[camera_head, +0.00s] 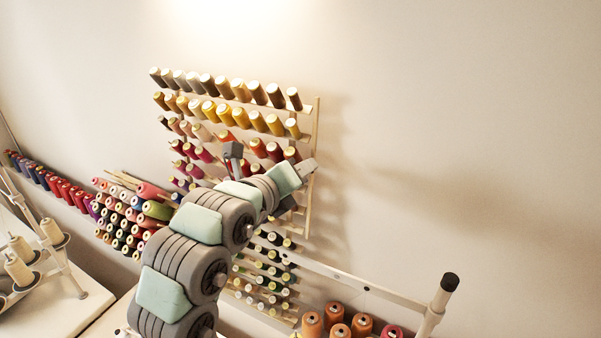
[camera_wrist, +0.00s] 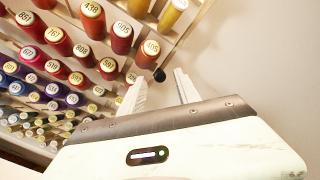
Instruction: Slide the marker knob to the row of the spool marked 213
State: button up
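The spool rack (camera_head: 316,112) hangs on the wall with rows of numbered thread spools, and its right upright is partly hidden by my arm. In the wrist view a small black knob (camera_wrist: 159,75) sits at the rack's right edge, by the end of a row of red spools. My gripper (camera_wrist: 162,78) is open, its two pale fingers apart with the knob showing between their tips. I cannot tell whether they touch it. In the head view my gripper is at the rack's right side.
Cone spools (camera_head: 130,215) are stacked left of the rack, and a row of red and blue ones (camera_head: 60,185) lines the wall. A white rail (camera_head: 350,280) with a black-capped post (camera_head: 449,283) stands lower right. The wall to the right is bare.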

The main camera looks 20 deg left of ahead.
jog(key=b+v, duration=0.1)
jog(key=v, duration=0.8)
jog(key=shift+s, duration=0.35)
jog(key=shift+r, duration=0.1)
